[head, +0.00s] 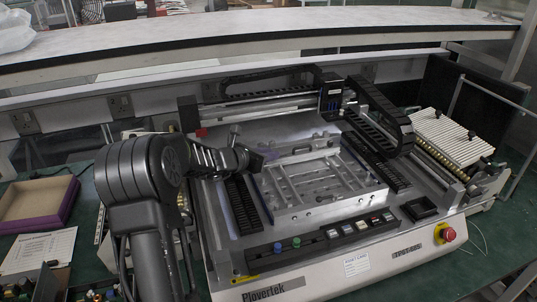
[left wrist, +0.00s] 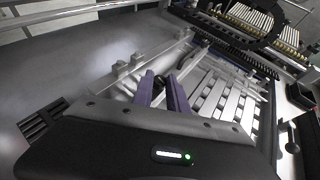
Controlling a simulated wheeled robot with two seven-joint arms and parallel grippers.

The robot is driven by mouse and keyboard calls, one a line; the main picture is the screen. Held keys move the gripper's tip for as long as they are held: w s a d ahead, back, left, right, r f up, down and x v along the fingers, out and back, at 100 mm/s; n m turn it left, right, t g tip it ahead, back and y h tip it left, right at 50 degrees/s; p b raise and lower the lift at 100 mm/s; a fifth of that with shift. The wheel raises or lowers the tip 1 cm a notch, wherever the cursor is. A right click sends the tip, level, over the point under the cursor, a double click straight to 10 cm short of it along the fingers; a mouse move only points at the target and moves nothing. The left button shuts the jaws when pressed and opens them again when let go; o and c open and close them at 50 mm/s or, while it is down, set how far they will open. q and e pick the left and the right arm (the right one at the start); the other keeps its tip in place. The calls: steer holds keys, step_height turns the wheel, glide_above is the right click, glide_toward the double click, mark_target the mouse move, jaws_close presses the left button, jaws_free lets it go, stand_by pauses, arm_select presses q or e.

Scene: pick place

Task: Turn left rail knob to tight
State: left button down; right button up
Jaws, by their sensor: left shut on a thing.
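In the left wrist view, the two purple fingers of my left gripper (left wrist: 161,88) are shut on a small dark knob (left wrist: 160,80) at the left end of a metal rail. In the head view, my left gripper (head: 260,160) reaches in from the left to the back left corner of the slatted metal frame (head: 320,187). The knob is hidden there behind the gripper. How far the knob is turned cannot be told. My right gripper is not in view.
The frame sits in a bench machine with a black gantry and cable chain (head: 380,112) above and behind it. A red stop button (head: 447,234) is at the front right. A ribbed feeder bank (head: 450,140) stands at right, and a purple-edged tray (head: 38,203) at left.

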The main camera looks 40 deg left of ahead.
arm_select(q)
steer(key=shift+a+r+m+h+p, duration=0.1)
steer(key=shift+a+m+h+p, duration=0.05)
steer(key=shift+m+h+p, duration=0.4)
steer(key=shift+a+r+m+h+p, duration=0.1)
steer(key=shift+m+h+p, duration=0.2)
steer(key=shift+p, duration=0.4)
steer(key=shift+w+a+f+m+g+h, duration=0.1)
steer(key=shift+m+g+h, duration=0.05)
steer(key=shift+m+h, duration=0.3)
steer(key=shift+f+m+g+h, duration=0.15)
steer(key=shift+m+h, duration=0.15)
steer(key=shift+h, duration=0.2)
steer(key=c, duration=1.3)
jaws_free()
steer(key=b+v, duration=0.1)
steer(key=v, duration=0.6)
steer(key=shift+s+a+r, duration=0.1)
steer(key=shift+s+r, duration=0.05)
steer(key=shift+s, duration=0.2)
